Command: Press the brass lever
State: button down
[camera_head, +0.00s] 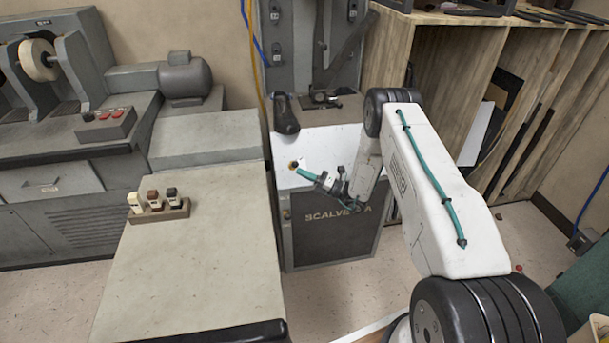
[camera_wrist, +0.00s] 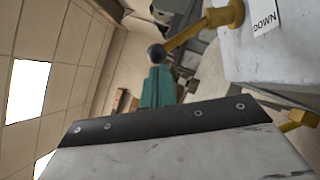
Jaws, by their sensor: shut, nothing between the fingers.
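The brass lever (camera_wrist: 208,24) shows in the wrist view as a yellow arm ending in a dark round knob (camera_wrist: 156,53). A white tag reading DOWN (camera_wrist: 265,18) is on the pale housing beside it. In the head view a small part of the lever (camera_head: 293,166) shows at the front of the stitcher (camera_head: 330,150). My gripper (camera_head: 300,173) has teal fingers, shut and empty, pointing at the lever. In the wrist view the fingertips (camera_wrist: 159,70) are right by the knob; I cannot tell whether they touch it.
A grey bench (camera_head: 200,255) with a small rack of blocks (camera_head: 160,212) stands left of the stitcher. A grinding machine (camera_head: 110,85) is at the far left. Wooden shelves (camera_head: 440,70) stand behind my arm on the right.

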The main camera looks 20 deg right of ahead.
jog(key=w+r+m+g+h, duration=0.1)
jog(key=w+r+m+h, duration=0.3)
jog(key=r+m, duration=0.2)
jog(key=shift+w+d+m+g, duration=0.25)
jog(key=shift+d+m+g, duration=0.2)
jog(key=shift+m, duration=0.15)
dwell(0.5)
jog(key=shift+w+d, duration=0.1)
dwell(0.4)
jog(key=s+a+r+v, duration=0.1)
jog(key=s+a+v, duration=0.1)
jog(key=v, duration=1.1)
jog(key=shift+a, duration=0.1)
